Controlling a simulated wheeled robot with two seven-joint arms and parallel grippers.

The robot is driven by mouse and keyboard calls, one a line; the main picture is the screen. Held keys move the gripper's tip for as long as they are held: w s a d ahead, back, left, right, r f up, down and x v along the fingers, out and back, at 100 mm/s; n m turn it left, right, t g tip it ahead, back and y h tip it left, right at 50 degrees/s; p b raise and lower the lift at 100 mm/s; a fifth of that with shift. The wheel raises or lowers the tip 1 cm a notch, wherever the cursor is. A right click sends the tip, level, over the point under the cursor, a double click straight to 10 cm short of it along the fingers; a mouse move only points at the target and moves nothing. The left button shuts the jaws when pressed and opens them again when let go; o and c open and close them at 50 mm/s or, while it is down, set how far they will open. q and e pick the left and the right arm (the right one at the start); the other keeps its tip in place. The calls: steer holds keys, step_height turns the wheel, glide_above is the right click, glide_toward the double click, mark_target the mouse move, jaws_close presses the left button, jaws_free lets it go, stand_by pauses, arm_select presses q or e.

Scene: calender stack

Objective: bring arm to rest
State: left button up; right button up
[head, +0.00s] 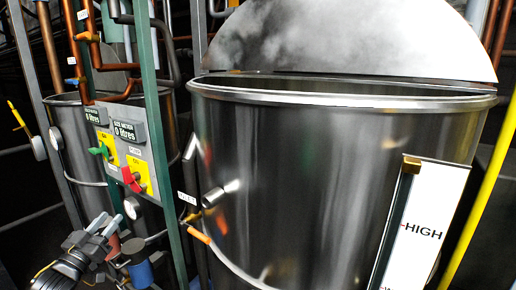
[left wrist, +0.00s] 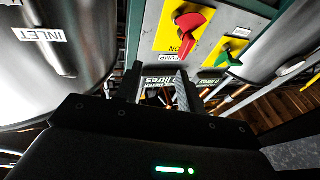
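My left gripper (head: 106,224) is at the lower left of the head view, below the control panel (head: 128,153). Its two fingers stand apart with nothing between them. In the left wrist view the open fingers (left wrist: 158,85) point toward the panel, which appears upside down. A red valve handle (head: 131,180) and a green valve handle (head: 101,151) sit on yellow plates on the panel. They also show in the wrist view as the red handle (left wrist: 187,27) and green handle (left wrist: 226,59). The gripper appears clear of both. My right gripper is not in view.
A large steel vat (head: 300,180) with a raised lid (head: 355,40) fills the middle and right. A green post (head: 150,90) and copper pipes stand close by the panel. A white level sign (head: 418,235) and yellow pole (head: 484,200) are at the right.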

arm_select(q)
steer(key=s+d+f+g+y, duration=0.2)
steer(key=s+d+f+g, duration=0.3)
steer(key=f, duration=0.6)
steer(key=s+d+f+g+y, duration=0.1)
steer(key=s+d+f+g, duration=0.2)
steer(key=s+d+f, duration=0.55)
steer(key=s+d+f+g, duration=0.3)
steer(key=s, duration=0.4)
steer(key=s+d+f+m+g, duration=0.1)
steer(key=s+d+f+g, duration=0.2)
steer(key=s, duration=0.5)
steer(key=s+d+f+g, duration=0.3)
steer(key=s, duration=0.4)
step_height(320, 180, down, 30)
steer(key=g+b, duration=0.1)
steer(key=b, duration=0.5)
steer(key=s+a+f+b, duration=0.2)
steer(key=s+f, duration=0.6)
steer(key=f, duration=0.4)
steer(key=s+a+f+g+b, duration=0.1)
steer(key=s+a+f+b, duration=0.2)
steer(key=s+f, duration=0.6)
step_height(320, 180, down, 4)
steer(key=shift+r+m+g+b, duration=0.15)
steer(key=shift+m+g+b, duration=0.2)
steer(key=shift+b, duration=0.4)
